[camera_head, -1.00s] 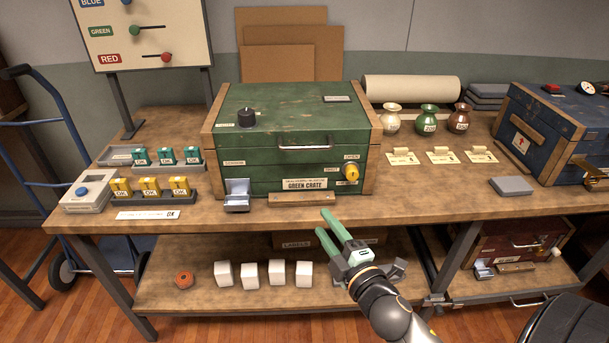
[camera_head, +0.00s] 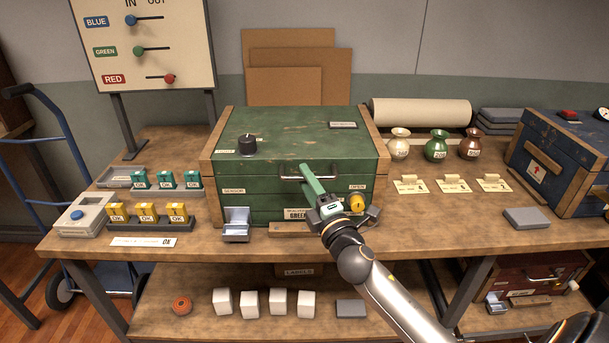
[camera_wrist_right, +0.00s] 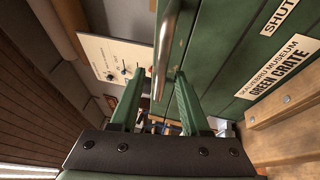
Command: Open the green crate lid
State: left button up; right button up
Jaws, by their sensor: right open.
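The green crate (camera_head: 270,187) stands on the workbench with its lid (camera_head: 300,132) down. A metal bar handle (camera_head: 291,177) runs along the upper front, and a yellow knob (camera_head: 357,203) sits at the right of the front. My right gripper (camera_head: 306,170) is in front of the crate, with its green fingers reaching up to the handle. In the right wrist view, the handle (camera_wrist_right: 166,45) lies just ahead of the open fingers (camera_wrist_right: 156,85), roughly between them. Contact with the handle cannot be told. My left gripper is not in view.
The black dial (camera_head: 247,144) is on the lid. A metal sensor box (camera_head: 236,222) stands before the crate. Yellow blocks (camera_head: 147,212) and teal blocks (camera_head: 166,180) are at left. Vases (camera_head: 436,146) and a blue crate (camera_head: 560,160) are at right. White cubes (camera_head: 250,303) sit on the lower shelf.

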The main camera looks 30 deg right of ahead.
jog(key=shift+x, duration=0.75)
grip_shut()
dwell(1.0)
